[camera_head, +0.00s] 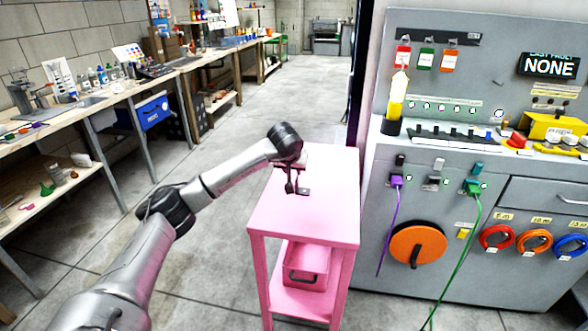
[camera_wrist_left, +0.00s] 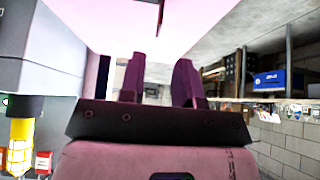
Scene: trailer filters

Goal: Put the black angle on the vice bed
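My left arm reaches in from the left in the head view. Its gripper (camera_head: 290,187) points down over the pink table (camera_head: 325,222). In the left wrist view the two fingers (camera_wrist_left: 160,80) stand apart with nothing visible between them. A small dark piece (camera_head: 303,191) is on the tabletop just right of the fingers; it is too small to tell whether it is the black angle or part of a vice. A thin dark edge (camera_wrist_left: 161,14) shows against the pink surface in the left wrist view. No vice bed can be made out clearly. My right gripper is out of view.
A pink bin (camera_head: 306,265) sits on the table's lower shelf. A grey panel cabinet (camera_head: 470,230) with cables and an orange reel (camera_head: 418,246) stands close on the right. Workbenches (camera_head: 95,115) line the left wall. The tabletop's front is clear.

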